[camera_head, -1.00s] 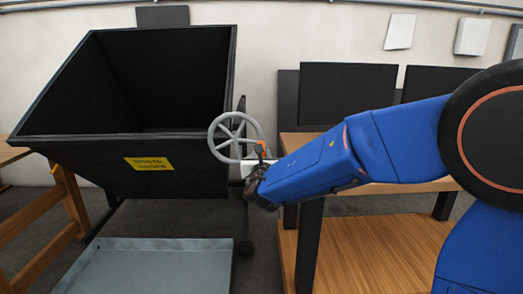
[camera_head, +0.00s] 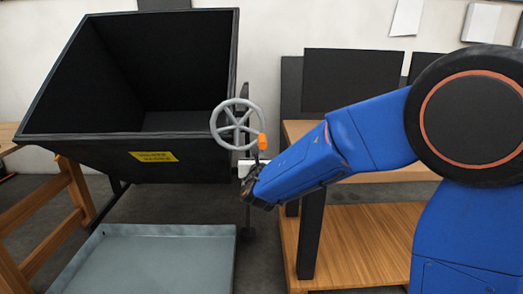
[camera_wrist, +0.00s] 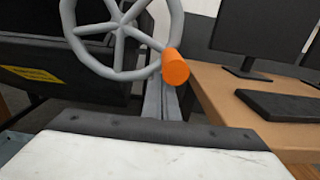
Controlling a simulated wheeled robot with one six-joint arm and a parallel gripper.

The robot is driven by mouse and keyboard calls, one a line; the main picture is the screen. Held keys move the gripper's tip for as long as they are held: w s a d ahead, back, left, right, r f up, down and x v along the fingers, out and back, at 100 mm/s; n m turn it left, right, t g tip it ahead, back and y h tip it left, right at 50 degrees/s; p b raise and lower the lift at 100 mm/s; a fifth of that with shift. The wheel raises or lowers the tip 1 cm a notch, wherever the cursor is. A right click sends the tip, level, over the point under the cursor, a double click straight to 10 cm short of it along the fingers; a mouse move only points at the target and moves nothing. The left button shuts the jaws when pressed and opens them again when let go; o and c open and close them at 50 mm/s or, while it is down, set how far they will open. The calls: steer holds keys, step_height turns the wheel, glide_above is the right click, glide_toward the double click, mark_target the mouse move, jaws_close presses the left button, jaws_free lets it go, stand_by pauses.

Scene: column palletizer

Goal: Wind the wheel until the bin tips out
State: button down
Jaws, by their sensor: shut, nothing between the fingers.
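The black bin (camera_head: 110,148) with a yellow label (camera_head: 155,156) stands at the left in the head view, tilted forward with its open top facing me. The grey spoked wheel (camera_head: 238,125) is at the bin's right side. Its orange handle (camera_head: 262,141) sits at the lower right of the rim. The wheel (camera_wrist: 118,32) and handle (camera_wrist: 176,68) also show in the wrist view. My gripper (camera_head: 250,170) is shut and empty, just below the handle. Its fingertips are not clear, and I cannot tell if they touch the handle.
A shallow grey tray (camera_head: 160,231) lies on the floor below the bin. A wooden bench (camera_head: 350,235) with dark monitors (camera_head: 352,78) stands at the right, close to my arm. A wooden frame (camera_head: 50,215) is at the far left.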

steer(key=a+f, duration=0.3)
steer(key=f, duration=0.3)
steer(key=shift+a, duration=0.2)
steer(key=c, duration=1.4)
jaws_free()
steer(key=shift+r, duration=0.1)
steer(key=shift+o, duration=0.2)
